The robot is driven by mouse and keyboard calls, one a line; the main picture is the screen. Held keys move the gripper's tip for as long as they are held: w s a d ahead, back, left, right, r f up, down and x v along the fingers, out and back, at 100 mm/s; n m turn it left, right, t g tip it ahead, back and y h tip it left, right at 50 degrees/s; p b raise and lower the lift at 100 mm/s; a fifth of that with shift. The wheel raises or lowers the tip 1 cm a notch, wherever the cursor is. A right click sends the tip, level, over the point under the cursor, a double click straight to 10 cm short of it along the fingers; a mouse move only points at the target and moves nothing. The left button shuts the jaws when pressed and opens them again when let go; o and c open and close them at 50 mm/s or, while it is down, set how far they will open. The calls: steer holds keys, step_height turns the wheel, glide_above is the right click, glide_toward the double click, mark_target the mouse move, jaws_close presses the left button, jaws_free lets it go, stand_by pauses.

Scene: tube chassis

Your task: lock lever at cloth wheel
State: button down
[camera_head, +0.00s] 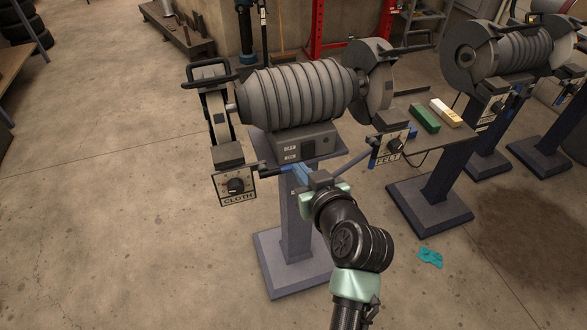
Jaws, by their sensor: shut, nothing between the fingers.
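The cloth wheel (216,122) is at the left end of a grey ribbed buffing machine (300,95), under a black handle guard. Below it hangs a panel marked CLOTH (237,188) with a black dial. A short dark bar (266,171) runs right from this panel toward my gripper; I cannot tell for certain whether it is the lock lever or how it is set. My gripper (298,170) is shut and empty, in front of the pedestal just below the machine's base. Its fingers are partly hidden, and contact with the bar cannot be told.
The pedestal (292,225) stands on a wide foot behind my arm. A second panel (390,147) and a shelf with green and yellow blocks (425,118) are to the right. More machines stand further right. A teal cloth (430,257) lies on the floor. The left floor is clear.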

mark_target(291, 168)
steer(key=w+a+f, duration=0.1)
steer(key=w+f, duration=0.4)
steer(key=shift+a, duration=0.3)
steer(key=shift+d+f+m+y+b, duration=0.25)
steer(key=shift+f+m+b, duration=0.3)
steer(key=shift+b, duration=0.35)
